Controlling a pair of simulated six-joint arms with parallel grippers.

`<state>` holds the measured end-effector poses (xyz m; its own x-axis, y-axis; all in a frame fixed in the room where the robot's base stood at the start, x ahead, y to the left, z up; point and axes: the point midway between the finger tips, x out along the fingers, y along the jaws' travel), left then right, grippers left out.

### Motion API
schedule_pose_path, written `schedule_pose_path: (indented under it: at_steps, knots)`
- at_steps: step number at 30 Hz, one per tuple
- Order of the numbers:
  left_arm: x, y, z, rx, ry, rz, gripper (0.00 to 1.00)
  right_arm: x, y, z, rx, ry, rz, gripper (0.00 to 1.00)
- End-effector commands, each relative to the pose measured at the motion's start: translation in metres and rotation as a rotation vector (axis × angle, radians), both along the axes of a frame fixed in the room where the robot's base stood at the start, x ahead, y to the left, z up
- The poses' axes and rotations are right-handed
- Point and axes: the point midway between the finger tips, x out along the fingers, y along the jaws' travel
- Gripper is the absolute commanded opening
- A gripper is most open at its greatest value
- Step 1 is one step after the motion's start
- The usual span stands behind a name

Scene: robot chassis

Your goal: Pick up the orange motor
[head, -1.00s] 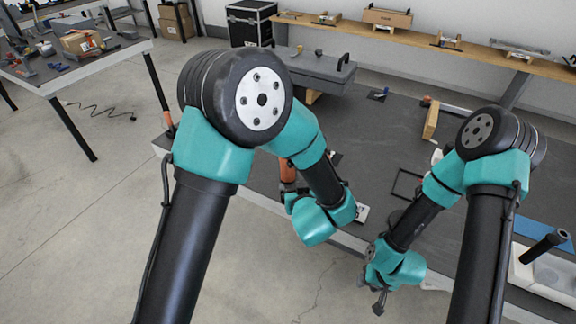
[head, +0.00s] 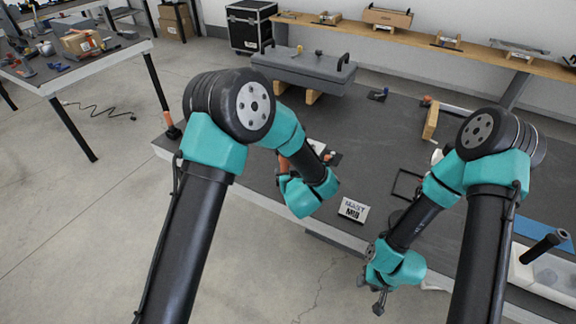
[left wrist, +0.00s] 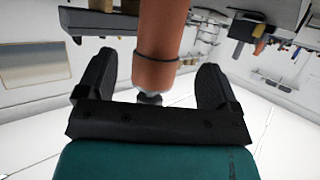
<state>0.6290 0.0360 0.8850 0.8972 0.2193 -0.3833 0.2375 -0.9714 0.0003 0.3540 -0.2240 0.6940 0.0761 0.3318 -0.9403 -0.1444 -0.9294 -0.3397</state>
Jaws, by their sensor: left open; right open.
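The orange motor (left wrist: 160,45) is a cylinder with a dark band and a dark shaft at its near end. In the left wrist view it lies between the two black fingers of my left gripper (left wrist: 154,78), with a gap on each side. The gripper is open. In the head view only a bit of orange (head: 283,165) shows beside my left wrist, and the left fingers are hidden there. My right gripper (head: 380,302) is open and empty, hanging past the table's front edge, away from the motor.
The dark workbench (head: 380,140) carries a white label block (head: 353,210), a black frame (head: 407,185), a wooden block (head: 431,120) and a grey slab on wooden supports (head: 303,70). A white tray (head: 545,270) is at the right. The middle of the bench is fairly clear.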

Motion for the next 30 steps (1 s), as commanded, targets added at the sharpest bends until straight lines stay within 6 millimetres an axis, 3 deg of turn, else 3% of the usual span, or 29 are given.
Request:
schedule_pose_path:
  at_steps: [15,24,30]
  knots:
    - [0.011,0.003,-0.005,0.000,0.000,0.001,0.86,0.000,0.000,0.000,0.000,0.000,0.000,0.43]
    - [0.044,0.011,-0.019,0.000,-0.001,0.002,0.86,0.000,0.000,0.000,0.000,0.000,0.000,0.43]
    - [0.055,0.013,-0.023,0.000,-0.001,-0.001,0.86,0.000,0.000,0.000,0.000,0.000,0.000,0.43]
